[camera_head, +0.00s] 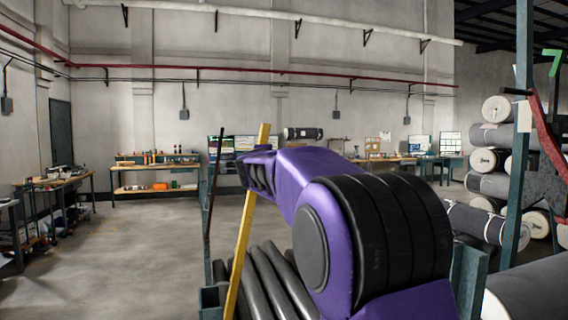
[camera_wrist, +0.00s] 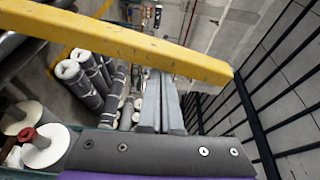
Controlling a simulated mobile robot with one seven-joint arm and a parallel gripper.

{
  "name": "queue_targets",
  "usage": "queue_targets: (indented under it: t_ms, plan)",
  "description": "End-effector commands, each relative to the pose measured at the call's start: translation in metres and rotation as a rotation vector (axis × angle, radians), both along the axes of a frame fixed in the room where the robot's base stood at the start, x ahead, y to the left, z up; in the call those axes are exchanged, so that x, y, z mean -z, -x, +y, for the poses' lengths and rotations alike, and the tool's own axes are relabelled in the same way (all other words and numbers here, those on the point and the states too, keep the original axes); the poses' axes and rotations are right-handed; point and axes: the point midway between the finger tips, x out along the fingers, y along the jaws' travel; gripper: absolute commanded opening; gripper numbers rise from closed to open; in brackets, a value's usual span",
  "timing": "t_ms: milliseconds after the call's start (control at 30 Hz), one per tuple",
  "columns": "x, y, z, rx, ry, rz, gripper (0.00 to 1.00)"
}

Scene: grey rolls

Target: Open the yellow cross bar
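The yellow cross bar (camera_head: 244,235) stands steeply tilted in the head view, its top leaning right, just left of my purple arm. In the wrist view the bar (camera_wrist: 110,42) runs from the upper left down to the right, across the fingertips. My gripper (camera_wrist: 161,85) shows there as two grey fingers close together, with no object seen between them. In the head view my arm hides the gripper.
Dark rolls (camera_head: 268,280) lie behind the bar, beside a teal post (camera_head: 209,300). More rolls (camera_head: 490,160) are stacked at the right near another teal post (camera_head: 516,170). Workbenches (camera_head: 155,175) line the far wall. The floor (camera_head: 130,250) at left is clear.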

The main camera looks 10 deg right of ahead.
Motion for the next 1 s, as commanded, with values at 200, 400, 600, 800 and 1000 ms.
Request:
queue_targets:
  t_ms: [200, 400, 600, 800, 1000]
  plan:
    - [-0.004, 0.0, 0.018, -0.003, 0.061, 0.0, 0.0]
    - [-0.004, 0.0, 0.021, -0.002, 0.075, -0.001, 0.0]
    - [-0.004, 0.0, 0.021, -0.002, 0.074, 0.0, 0.0]
    - [-0.003, 0.0, 0.019, -0.001, 0.074, 0.0, 0.0]
    - [0.003, -0.001, -0.002, 0.0, 0.075, -0.001, 0.0]
